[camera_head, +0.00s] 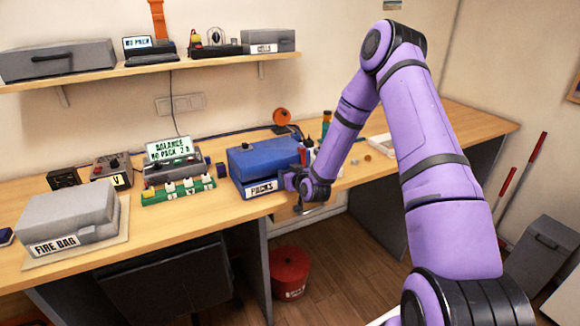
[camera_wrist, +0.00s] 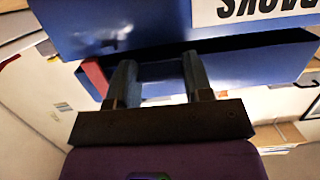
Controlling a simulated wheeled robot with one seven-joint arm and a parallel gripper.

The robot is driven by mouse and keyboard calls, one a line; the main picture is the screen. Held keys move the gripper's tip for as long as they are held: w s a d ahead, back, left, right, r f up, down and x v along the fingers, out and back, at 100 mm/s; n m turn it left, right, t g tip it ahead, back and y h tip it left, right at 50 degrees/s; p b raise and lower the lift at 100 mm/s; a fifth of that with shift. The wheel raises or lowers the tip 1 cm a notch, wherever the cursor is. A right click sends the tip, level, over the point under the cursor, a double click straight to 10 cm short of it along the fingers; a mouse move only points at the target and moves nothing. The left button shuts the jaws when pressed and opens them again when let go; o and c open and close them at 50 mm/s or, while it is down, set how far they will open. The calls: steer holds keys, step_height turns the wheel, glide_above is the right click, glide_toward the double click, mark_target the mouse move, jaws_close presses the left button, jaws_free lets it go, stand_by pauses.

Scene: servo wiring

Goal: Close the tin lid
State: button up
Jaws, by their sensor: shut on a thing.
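The blue tin (camera_head: 262,182), labelled PACKS, stands near the front of the bench. In the wrist view its labelled front (camera_wrist: 155,22) shows upside down at the top. The blue lid (camera_head: 262,156) covers the top in the head view. In the wrist view a dark gap runs between the tin front and the blue lid panel (camera_wrist: 245,66), so the lid looks partly open. My gripper (camera_head: 301,184) is at the tin's front right. In the wrist view my gripper (camera_wrist: 160,70) has its fingers apart with a blue part of the lid between them, held.
A grey FIRE BAG box (camera_head: 70,215) stands at the left. A green board (camera_head: 178,190) with several white pieces lies left of the tin, before a display (camera_head: 170,150). Small bottles (camera_head: 326,120) stand behind my wrist. A red bucket (camera_head: 289,272) is on the floor below.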

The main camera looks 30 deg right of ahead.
steer(key=shift+s+f, duration=0.15)
steer(key=shift+f, duration=1.15)
steer(key=o, duration=1.3)
steer(key=shift+r, duration=0.2)
